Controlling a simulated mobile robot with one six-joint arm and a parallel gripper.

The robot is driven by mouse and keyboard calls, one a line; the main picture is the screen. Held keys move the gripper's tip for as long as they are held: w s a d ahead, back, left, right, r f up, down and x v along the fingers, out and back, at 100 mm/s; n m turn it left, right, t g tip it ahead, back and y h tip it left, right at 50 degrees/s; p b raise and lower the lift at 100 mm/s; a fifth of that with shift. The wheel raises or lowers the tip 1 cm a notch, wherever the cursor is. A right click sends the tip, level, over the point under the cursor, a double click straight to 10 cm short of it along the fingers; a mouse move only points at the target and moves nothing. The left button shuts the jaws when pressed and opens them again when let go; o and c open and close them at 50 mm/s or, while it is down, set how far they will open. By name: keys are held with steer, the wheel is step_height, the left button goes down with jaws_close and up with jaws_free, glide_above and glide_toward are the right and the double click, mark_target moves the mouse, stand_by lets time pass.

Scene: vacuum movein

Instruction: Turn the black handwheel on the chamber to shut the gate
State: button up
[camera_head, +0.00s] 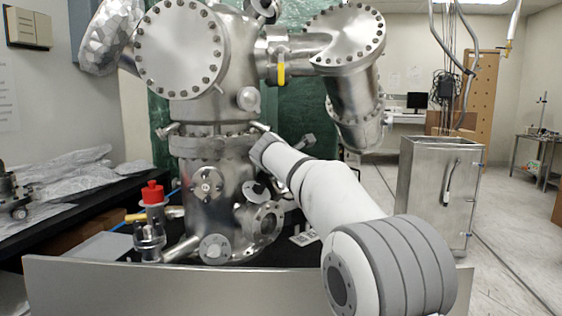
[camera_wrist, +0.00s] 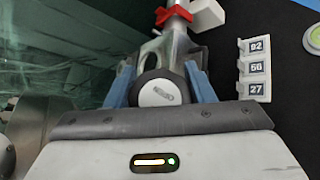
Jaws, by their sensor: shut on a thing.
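The black handwheel (camera_wrist: 159,89), a dark round rim with a pale disc in its middle, shows in the wrist view. It lies between the two blue fingers of my gripper (camera_wrist: 158,72), which is shut on it. The finger contact points are partly hidden. The steel chamber (camera_head: 208,155) stands left of centre in the head view. My arm reaches to its right side there, and its end is partly hidden. I cannot make out the handwheel or my fingertips in the head view. The gate itself is not visible, so its state cannot be told.
A red part (camera_wrist: 174,15) sits beyond my fingers. A white label strip (camera_wrist: 254,70) lies to the right on a black surface. A red-capped fitting (camera_head: 152,194) stands left of the chamber. A steel cabinet (camera_head: 436,205) stands at the right, with clear floor beside it.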

steer(key=shift+d+r, duration=0.1)
steer(key=shift+r, duration=0.15)
steer(key=o, duration=1)
steer(key=shift+f, duration=0.1)
steer(key=shift+c, duration=0.2)
steer(key=v, duration=0.3)
steer(key=shift+p, duration=0.4)
steer(key=s+a, duration=0.2)
steer(key=s, duration=0.9)
steer(key=shift+s+a, duration=0.4)
